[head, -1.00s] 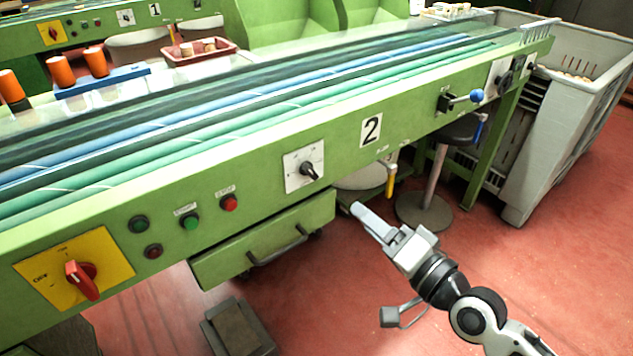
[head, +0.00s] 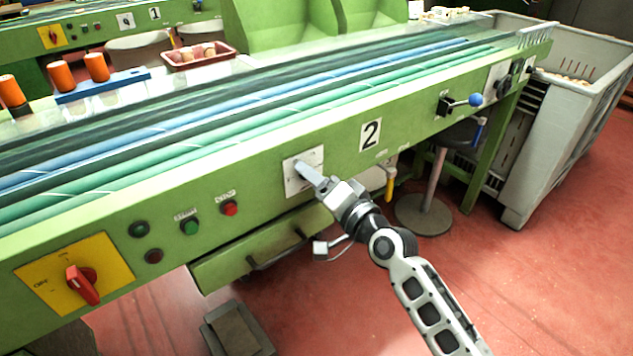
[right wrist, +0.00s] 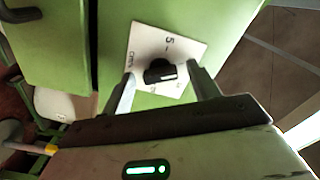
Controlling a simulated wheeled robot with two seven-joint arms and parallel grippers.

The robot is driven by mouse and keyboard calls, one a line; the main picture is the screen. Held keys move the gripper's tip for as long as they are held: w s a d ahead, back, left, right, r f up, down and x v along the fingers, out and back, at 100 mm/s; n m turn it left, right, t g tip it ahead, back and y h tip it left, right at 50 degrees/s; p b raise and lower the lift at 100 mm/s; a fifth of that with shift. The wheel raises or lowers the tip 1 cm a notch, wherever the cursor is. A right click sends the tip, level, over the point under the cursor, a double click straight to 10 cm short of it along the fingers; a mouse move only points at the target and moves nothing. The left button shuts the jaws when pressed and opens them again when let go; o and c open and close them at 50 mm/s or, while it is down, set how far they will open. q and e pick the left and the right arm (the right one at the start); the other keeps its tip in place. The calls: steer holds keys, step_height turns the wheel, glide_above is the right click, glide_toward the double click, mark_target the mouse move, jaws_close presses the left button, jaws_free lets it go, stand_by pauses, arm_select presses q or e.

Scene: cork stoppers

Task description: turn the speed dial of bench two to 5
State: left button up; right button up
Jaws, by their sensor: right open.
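The speed dial is a black knob (right wrist: 160,71) on a white plate (right wrist: 185,47) with a printed 5, in the right wrist view. In the head view the plate (head: 291,181) sits on the green front of the bench marked 2 (head: 371,135). My right gripper (head: 305,170) is in front of the plate and hides the knob there. In the right wrist view its open fingers (right wrist: 162,85) stand one on each side of the knob, with gaps showing. I cannot tell how deep they reach. My left gripper is not in view.
A green start button (head: 190,227), a red stop button (head: 230,208) and a red switch on a yellow plate (head: 83,284) lie left along the bench front. A drawer handle (head: 279,250) is below. A blue-knobbed lever (head: 475,100) is to the right.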

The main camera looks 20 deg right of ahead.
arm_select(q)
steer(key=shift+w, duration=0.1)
arm_select(e)
steer(key=shift+c, duration=0.7)
steer(key=c, duration=0.9)
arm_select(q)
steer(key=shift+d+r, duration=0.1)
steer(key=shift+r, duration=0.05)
arm_select(e)
steer(key=shift+o, duration=0.2)
arm_select(q)
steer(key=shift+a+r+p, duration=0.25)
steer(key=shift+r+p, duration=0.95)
steer(key=shift+p, duration=1.35)
arm_select(e)
steer(key=shift+n, duration=5.9)
